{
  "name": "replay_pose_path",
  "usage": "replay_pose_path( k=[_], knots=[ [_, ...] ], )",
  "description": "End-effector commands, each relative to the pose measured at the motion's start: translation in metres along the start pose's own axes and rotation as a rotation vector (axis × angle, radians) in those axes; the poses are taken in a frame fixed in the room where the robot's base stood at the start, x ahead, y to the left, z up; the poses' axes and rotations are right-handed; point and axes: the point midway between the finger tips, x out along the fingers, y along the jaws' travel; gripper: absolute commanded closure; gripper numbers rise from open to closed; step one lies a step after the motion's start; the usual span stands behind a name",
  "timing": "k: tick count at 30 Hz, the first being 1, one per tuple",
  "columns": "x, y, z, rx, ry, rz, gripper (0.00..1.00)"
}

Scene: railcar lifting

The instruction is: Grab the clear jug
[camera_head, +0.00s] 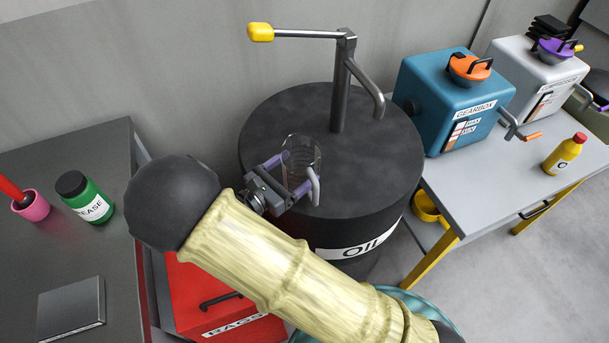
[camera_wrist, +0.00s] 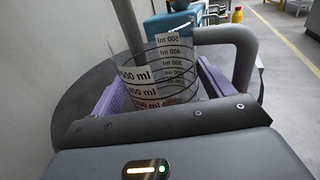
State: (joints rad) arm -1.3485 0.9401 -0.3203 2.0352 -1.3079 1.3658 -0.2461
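The clear jug (camera_head: 303,152) stands upright on the black oil drum's top (camera_head: 285,108), near the pump post. In the wrist view the jug (camera_wrist: 160,72) shows black rings and white millilitre labels; its lower part is hidden behind my gripper. A grey curved handle (camera_wrist: 242,60) lies on its right. My gripper (camera_head: 293,172) is level with the jug, its two purple fingers spread on either side of it. The right finger passes between the jug wall and the handle. I cannot tell whether both fingers press on the wall.
The pump (camera_head: 340,85) with a yellow-tipped lever rises behind the jug. On the right bench are a blue gearbox container (camera_head: 445,105), a grey container (camera_head: 525,75) and a yellow bottle (camera_head: 565,154). The left bench holds a green grease jar (camera_head: 88,200). A red rags box (camera_head: 190,285) is below.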

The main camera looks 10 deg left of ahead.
Motion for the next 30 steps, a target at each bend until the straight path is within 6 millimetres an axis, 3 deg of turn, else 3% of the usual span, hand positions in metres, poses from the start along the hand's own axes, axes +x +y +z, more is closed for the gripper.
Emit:
replay_pose_path(
  k=[1, 4, 16, 30],
  knots=[
    [0.000, 0.000, 0.000, 0.000, 0.000, 0.000, 0.31],
    [0.000, 0.000, 0.000, 0.000, 0.000, 0.000, 0.49],
    [0.000, 0.001, 0.010, 0.003, 0.000, 0.000, 0.49],
    [0.000, 0.000, 0.090, 0.004, 0.002, 0.000, 0.49]
  ],
)
